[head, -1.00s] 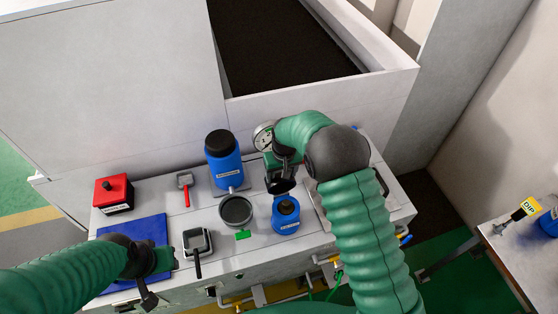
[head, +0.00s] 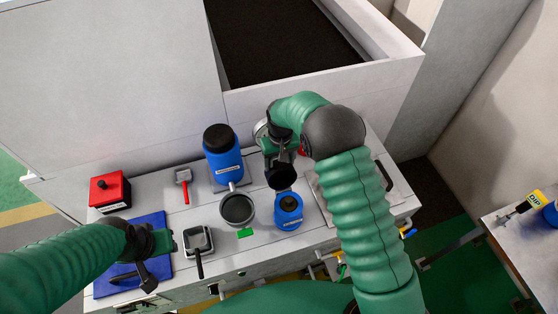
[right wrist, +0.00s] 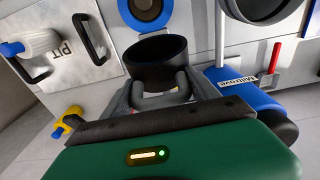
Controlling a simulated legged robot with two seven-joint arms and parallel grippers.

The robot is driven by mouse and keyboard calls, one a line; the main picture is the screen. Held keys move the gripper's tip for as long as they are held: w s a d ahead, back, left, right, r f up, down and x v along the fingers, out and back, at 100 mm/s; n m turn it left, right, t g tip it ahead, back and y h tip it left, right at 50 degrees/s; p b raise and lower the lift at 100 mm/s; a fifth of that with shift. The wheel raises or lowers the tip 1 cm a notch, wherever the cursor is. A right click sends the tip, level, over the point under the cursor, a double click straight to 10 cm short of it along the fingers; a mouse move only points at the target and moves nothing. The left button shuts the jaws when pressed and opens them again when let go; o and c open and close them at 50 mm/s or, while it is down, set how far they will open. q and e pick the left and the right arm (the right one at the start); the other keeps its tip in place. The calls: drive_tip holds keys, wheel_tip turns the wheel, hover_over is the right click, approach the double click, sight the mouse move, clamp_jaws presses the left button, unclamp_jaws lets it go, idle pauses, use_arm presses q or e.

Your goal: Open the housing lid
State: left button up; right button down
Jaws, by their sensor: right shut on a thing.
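My right gripper (head: 283,160) is over the bench; in the right wrist view its fingers (right wrist: 160,95) are shut on a black cup-shaped thing (right wrist: 157,58). This thing also shows in the head view (head: 281,177), just above and behind the small blue container (head: 288,212). A flat metal plate with a black handle (head: 384,176) lies at the bench's right end, partly hidden by my right arm; I cannot tell if it is the housing lid. In the right wrist view a plate (right wrist: 70,52) with a black handle shows at upper left. My left gripper (head: 160,243) hovers over the blue mat; its jaws are unclear.
A white cabinet wall rises behind. A side table stands at right.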

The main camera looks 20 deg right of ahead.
sight(280, 166)
drive_tip(key=c, duration=0.6)
unclamp_jaws()
drive_tip(key=shift+o, duration=1.1)
drive_tip(key=shift+w, duration=0.1)
drive_tip(key=shift+r, duration=0.1)
wheel_tip(280, 166, up, 16)
drive_tip(key=s+b, duration=0.1)
drive_tip(key=b, duration=0.2)
drive_tip(key=shift+r, duration=0.2)
drive_tip(key=shift+s+b, duration=0.1)
drive_tip(key=shift+b, duration=0.2)
